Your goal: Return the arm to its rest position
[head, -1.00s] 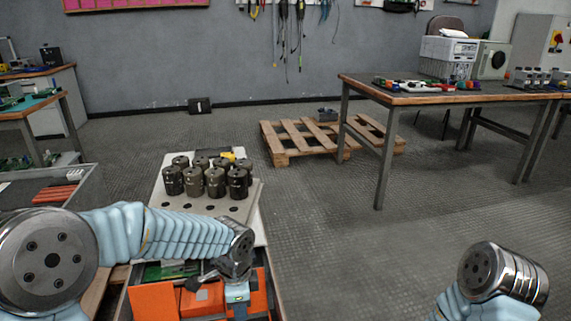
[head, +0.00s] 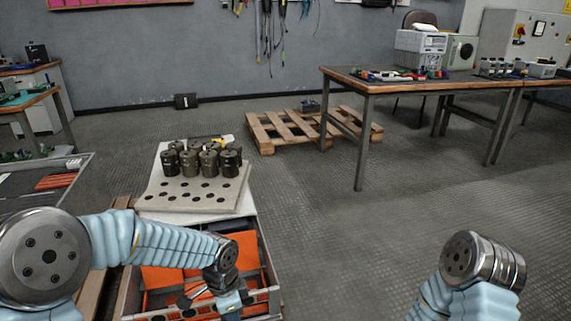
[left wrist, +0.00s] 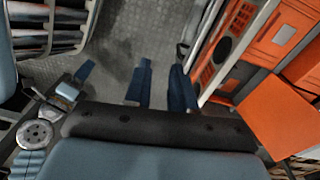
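My left arm crosses the lower left of the head view, and its wrist (head: 226,278) hangs low over an orange-lined bin. In the left wrist view the two dark blue fingers of my left gripper (left wrist: 161,78) stand apart, with only floor showing between them. The gripper looks open and empty. One link of my right arm (head: 483,262) shows at the lower right, over bare floor. Its gripper is outside the head view. Dark cylindrical capacitors (head: 191,163) stand upright in the far part of a pale holed board (head: 160,200); the nearer holes are empty.
The bin (head: 262,250) lies below the board. A grey tray (head: 20,190) with red-brown parts is at the left. A wooden pallet (head: 277,128) lies on the floor behind. A workbench (head: 400,86) stands at the back right. The floor right of centre is clear.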

